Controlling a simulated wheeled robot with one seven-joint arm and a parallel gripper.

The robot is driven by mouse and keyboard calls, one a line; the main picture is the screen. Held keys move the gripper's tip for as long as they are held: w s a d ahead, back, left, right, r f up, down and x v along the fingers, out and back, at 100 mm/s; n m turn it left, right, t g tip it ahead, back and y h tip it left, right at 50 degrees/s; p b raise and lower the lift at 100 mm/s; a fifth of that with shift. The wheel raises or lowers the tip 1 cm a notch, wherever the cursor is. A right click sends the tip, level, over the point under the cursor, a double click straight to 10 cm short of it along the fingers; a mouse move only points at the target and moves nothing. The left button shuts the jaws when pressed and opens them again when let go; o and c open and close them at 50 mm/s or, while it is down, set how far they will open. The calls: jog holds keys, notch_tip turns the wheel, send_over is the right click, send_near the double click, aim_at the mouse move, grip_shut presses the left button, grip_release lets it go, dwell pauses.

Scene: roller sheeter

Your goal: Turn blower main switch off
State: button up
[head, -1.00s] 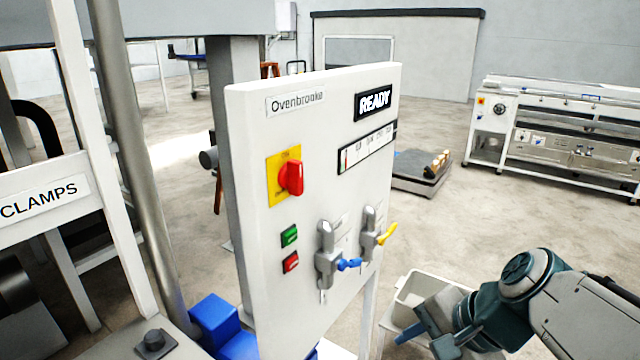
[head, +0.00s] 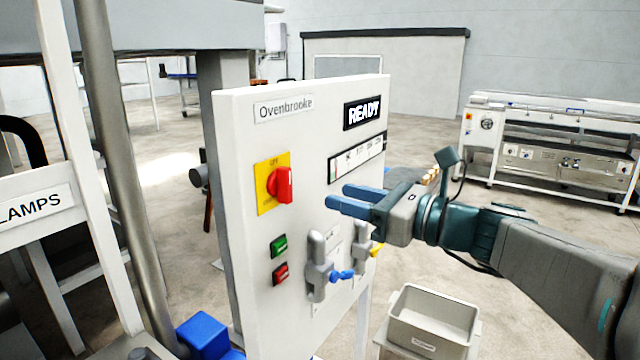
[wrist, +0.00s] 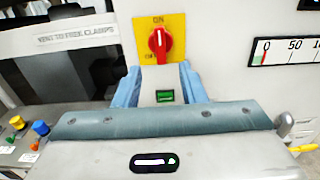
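A red rotary switch (head: 281,185) on a yellow plate (head: 265,190) sits on the white Ovenbrooke panel (head: 236,225). The wrist view also shows the red switch (wrist: 160,43), with ON above it and OFF at its lower left; its handle looks upright, toward ON. No blower name is readable on it. My gripper (head: 340,197) has two blue fingers, apart and empty, in front of the panel and to the right of the switch in the head view. In the wrist view the switch shows ahead, just above the gap between the fingertips (wrist: 160,74). No contact is visible.
A green button (head: 279,245) and a red button (head: 281,273) sit below the switch. Grey valves with a blue handle (head: 342,275) and a yellow handle (head: 376,250) protrude at the panel's lower right. A light bin (head: 432,318) stands at the lower right.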

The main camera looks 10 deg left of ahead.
aim_at(290, 184)
jog(key=p+x, duration=0.1)
jog(key=x, duration=0.9)
jog(key=shift+a, duration=0.15)
grip_shut()
